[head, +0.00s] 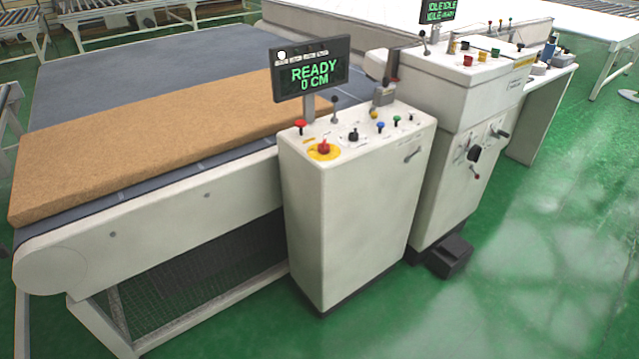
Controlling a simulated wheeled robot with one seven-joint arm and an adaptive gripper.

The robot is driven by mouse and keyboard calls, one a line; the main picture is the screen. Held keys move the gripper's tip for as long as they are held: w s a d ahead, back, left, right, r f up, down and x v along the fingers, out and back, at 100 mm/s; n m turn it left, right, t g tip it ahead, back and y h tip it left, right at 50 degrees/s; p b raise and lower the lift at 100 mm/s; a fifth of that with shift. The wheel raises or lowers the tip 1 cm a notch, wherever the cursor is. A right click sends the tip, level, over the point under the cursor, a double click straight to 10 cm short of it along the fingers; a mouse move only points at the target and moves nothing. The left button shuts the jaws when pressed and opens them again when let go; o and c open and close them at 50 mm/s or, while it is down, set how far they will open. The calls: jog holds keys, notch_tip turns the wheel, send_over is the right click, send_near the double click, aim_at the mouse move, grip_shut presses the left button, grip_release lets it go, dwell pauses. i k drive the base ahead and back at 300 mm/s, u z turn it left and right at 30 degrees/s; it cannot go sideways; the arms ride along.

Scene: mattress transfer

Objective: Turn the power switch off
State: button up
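A white control console (350,210) stands at the middle of the head view. Its top carries a red button on a yellow disc (323,150), a black knob (353,135), red, blue and green buttons, and a lever (334,108). A small handle-like switch (412,154) is on its upper right face. The screen (310,70) above reads "READY 0 CM". A taller white cabinet (460,100) to the right has a black rotary knob (474,154) on its front. I cannot tell which control is the power switch, or its position. My gripper is not in view.
A conveyor (130,55) with a tan mattress slab (150,140) on it lies left of the console. A black foot pedal box (449,256) sits on the floor by the cabinet. The green floor (540,260) in front and right is clear.

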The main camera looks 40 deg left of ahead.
aim_at(323, 149)
jog(key=u, duration=1.1)
jog(key=k, duration=1.3)
jog(key=u, duration=0.75)
jog(key=i, duration=1.55)
jog(key=z, duration=0.25)
